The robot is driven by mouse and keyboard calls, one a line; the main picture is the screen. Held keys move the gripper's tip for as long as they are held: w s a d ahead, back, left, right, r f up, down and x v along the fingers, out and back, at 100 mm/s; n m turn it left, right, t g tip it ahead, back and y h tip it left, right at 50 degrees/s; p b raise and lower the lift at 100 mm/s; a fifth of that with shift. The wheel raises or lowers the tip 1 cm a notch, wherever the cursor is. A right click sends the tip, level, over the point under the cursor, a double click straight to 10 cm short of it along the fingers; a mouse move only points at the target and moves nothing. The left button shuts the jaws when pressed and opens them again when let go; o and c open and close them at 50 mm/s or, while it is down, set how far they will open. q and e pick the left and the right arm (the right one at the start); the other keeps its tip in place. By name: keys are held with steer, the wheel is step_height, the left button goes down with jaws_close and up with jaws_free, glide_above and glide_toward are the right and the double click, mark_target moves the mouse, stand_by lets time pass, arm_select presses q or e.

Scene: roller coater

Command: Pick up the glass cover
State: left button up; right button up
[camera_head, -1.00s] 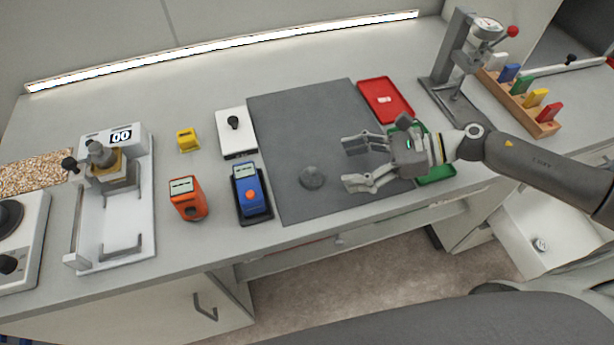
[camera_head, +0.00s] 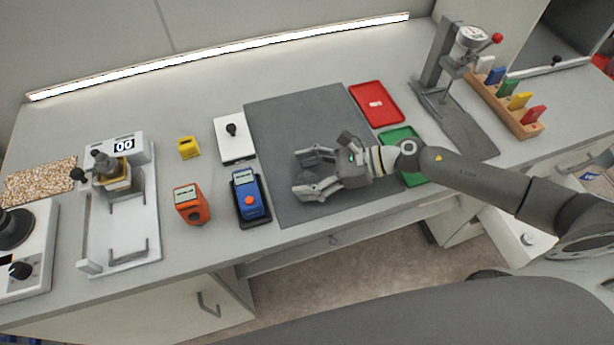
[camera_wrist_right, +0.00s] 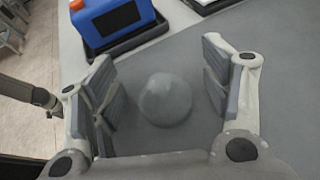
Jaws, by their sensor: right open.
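The glass cover (camera_wrist_right: 165,99) is a small, see-through grey dome on the dark grey mat (camera_head: 290,120). In the right wrist view it sits between the two open fingers of my right gripper (camera_wrist_right: 162,92), with mat showing on both sides of it. In the head view my right gripper (camera_head: 300,174) is low over the front of the mat, fingers spread and pointing left. There its fingers and palm surround the cover's spot, and I cannot make the cover out clearly. My left gripper is not in view.
A blue device (camera_head: 247,192) in a black holder stands just left of the mat, beyond my fingertips. An orange device (camera_head: 190,204) and a white box (camera_head: 234,146) are nearby. Red (camera_head: 377,104) and green (camera_head: 401,137) trays lie right of the mat. The mat's back is clear.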

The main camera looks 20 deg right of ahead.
steer(key=shift+c, duration=0.2)
steer(key=c, duration=1.1)
steer(key=shift+r+b, duration=0.35)
steer(key=shift+r, duration=0.25)
steer(key=shift+s+d+r+b, duration=0.5)
steer(key=shift+s+d+r, duration=0.95)
steer(key=shift+d+r, duration=0.45)
steer(key=shift+s+d+r+b, duration=0.5)
steer(key=shift+s+d+r, duration=0.9)
steer(key=shift+d+r, duration=0.55)
steer(key=shift+s+d+r+b, duration=0.5)
steer(key=shift+s+d+r, duration=0.95)
steer(key=shift+d+r, duration=0.45)
